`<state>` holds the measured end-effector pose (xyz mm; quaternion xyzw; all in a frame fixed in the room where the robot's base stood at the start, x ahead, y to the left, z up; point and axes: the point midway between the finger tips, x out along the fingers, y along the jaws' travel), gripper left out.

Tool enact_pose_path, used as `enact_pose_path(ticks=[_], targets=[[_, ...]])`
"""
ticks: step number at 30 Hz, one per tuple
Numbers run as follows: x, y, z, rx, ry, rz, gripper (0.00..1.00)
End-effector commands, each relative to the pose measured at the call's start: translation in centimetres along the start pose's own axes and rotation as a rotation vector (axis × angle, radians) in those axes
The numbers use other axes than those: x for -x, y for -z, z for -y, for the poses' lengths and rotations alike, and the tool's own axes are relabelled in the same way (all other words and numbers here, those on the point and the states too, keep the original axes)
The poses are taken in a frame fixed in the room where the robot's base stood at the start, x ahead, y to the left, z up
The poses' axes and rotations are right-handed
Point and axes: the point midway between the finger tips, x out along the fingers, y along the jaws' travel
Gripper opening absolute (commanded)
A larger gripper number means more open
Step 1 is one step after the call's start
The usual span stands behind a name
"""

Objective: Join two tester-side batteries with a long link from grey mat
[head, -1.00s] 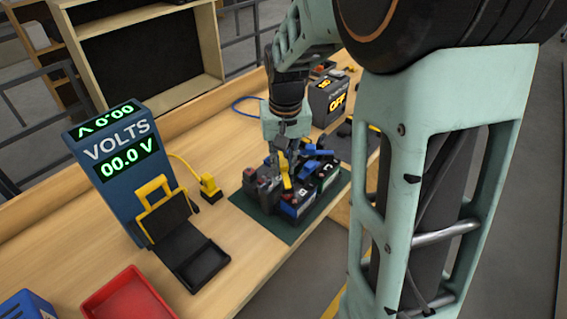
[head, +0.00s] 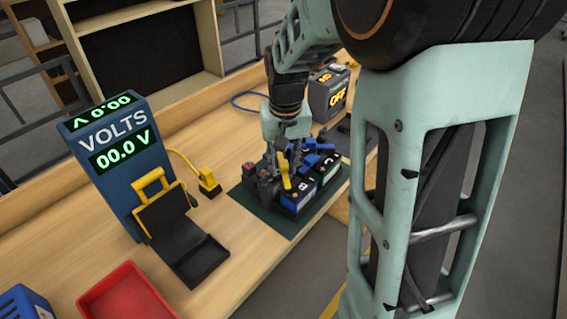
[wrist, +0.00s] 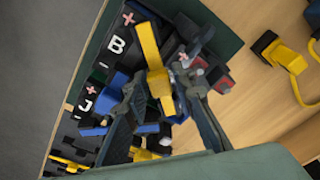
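Several dark batteries stand together on a dark green mat (head: 248,196). My gripper (head: 286,163) points down over the left part of this group. In the wrist view my gripper (wrist: 163,88) closes around a yellow link (wrist: 148,45), which lies across the battery tops. The link also shows in the head view (head: 285,174). The fingers hide part of it, and I cannot tell whether it touches the terminals. The grey mat (head: 368,140) lies to the right, partly behind my arm.
Blue pieces (head: 318,147) sit on the batteries close to my gripper. The blue volts tester (head: 122,150), reading 00.0, stands left with a black cradle (head: 180,240). A yellow plug (head: 208,180) and cable lie between. A red tray (head: 128,295) is at front left.

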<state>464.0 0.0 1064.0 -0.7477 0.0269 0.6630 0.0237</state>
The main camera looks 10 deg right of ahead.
Motion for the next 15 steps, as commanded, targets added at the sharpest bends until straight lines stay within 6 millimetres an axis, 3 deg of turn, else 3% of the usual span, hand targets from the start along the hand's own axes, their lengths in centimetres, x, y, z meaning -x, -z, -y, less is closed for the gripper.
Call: enact_pose_path(ticks=[3, 11, 15], targets=[[0.0, 0.0, 0.0, 0.000, 0.000, 0.000, 0.36], [0.1, 0.0, 0.0, 0.000, 0.000, -0.001, 0.36], [1.3, 0.1, 0.0, 0.000, 0.000, -0.005, 0.36]])
